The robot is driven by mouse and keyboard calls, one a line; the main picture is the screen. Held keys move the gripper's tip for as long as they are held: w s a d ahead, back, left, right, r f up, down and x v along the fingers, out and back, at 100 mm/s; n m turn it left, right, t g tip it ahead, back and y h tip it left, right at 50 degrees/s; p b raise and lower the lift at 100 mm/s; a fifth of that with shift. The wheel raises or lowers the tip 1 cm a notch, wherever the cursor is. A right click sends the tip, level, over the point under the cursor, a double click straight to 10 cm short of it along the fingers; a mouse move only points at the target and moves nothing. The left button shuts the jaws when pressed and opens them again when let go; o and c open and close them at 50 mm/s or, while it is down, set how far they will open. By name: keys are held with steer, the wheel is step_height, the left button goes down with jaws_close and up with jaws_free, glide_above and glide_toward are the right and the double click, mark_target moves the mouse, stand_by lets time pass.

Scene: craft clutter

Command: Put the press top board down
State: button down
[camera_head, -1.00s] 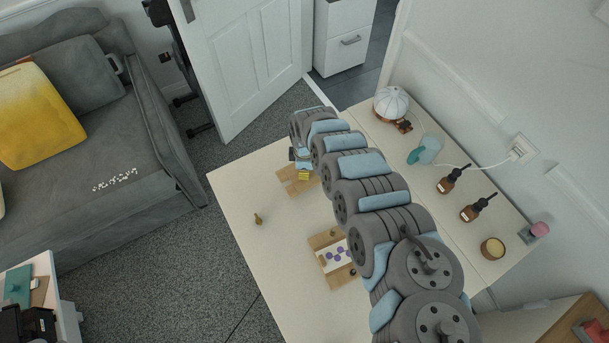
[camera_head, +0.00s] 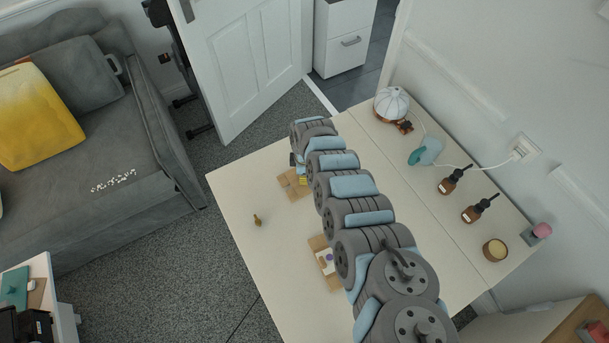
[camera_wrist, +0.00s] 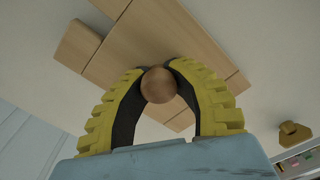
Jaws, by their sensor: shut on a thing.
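My gripper (camera_wrist: 160,80) has yellow ribbed fingers closed around a round brown wooden knob (camera_wrist: 158,85) in the wrist view. A light wooden board (camera_wrist: 165,40) shows right behind the knob, with seams and a piece sticking out on the left. Whether this board is lifted or resting on the table cannot be told. In the head view my gripper (camera_head: 303,180) is at the far end of the table, over a wooden board (camera_head: 290,186) mostly hidden by my arm.
A second wooden board (camera_head: 319,248) with a purple-patterned white sheet (camera_head: 325,262) lies nearer, partly behind my arm. A small brass-coloured piece (camera_head: 257,220) stands on the table's left. Two brown bottles (camera_head: 453,181) and a white lamp (camera_head: 391,104) stand to the right.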

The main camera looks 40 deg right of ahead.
steer(key=c, duration=0.9)
jaws_free()
steer(key=shift+r, duration=0.1)
steer(key=shift+r+p, duration=0.7)
steer(key=shift+r, duration=1.55)
steer(key=shift+s+r, duration=0.15)
steer(key=shift+r, duration=0.55)
steer(key=shift+r+p, duration=0.3)
steer(key=shift+r, duration=2.7)
